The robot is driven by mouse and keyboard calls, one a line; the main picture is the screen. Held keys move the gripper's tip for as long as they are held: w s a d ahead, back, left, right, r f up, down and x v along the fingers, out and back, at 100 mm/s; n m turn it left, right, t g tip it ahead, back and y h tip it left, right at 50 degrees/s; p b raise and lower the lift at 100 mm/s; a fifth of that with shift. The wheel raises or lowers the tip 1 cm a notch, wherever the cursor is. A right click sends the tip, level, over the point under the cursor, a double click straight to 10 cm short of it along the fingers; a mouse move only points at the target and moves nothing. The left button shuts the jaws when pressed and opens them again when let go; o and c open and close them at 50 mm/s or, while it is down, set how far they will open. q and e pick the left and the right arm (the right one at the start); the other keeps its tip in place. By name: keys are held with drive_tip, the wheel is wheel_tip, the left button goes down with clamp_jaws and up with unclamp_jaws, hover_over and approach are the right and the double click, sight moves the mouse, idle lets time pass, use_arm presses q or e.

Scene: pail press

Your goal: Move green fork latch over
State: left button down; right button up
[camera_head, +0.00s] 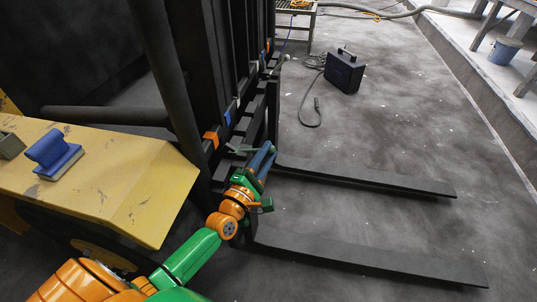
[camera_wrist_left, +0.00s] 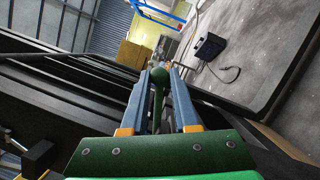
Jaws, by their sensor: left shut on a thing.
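The green fork latch (camera_head: 238,150) is a thin dark green piece on the forklift's black fork carriage, near the top of a fork. Its round green knob (camera_wrist_left: 159,76) shows in the left wrist view, on a short green stem. My left gripper (camera_head: 266,152) reaches the carriage from the front. Its two blue fingers (camera_wrist_left: 159,84) are shut on the latch, one on each side of the knob. The fingers hide part of the latch in the head view. My right gripper is in neither view.
Two black forks (camera_head: 365,177) extend right, low over the grey floor. A yellow forklift body (camera_head: 120,200) carries a blue block (camera_head: 52,152) at left. An orange piece (camera_head: 211,138) sits on the carriage. A dark case (camera_head: 345,70) with a cable stands behind, with open floor around it.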

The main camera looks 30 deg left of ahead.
use_arm(q)
drive_tip(key=shift+r, duration=0.1)
drive_tip(key=r+p, duration=0.1)
drive_tip(key=a+r+p, duration=0.1)
drive_tip(key=shift+s+a+r, duration=0.2)
drive_tip(key=shift+r, duration=0.1)
idle(0.3)
drive_tip(key=shift+s+a+r+p, duration=0.25)
drive_tip(key=shift+a+r+p, duration=0.5)
drive_tip(key=shift+a+r, duration=0.25)
drive_tip(key=c, duration=0.6)
unclamp_jaws()
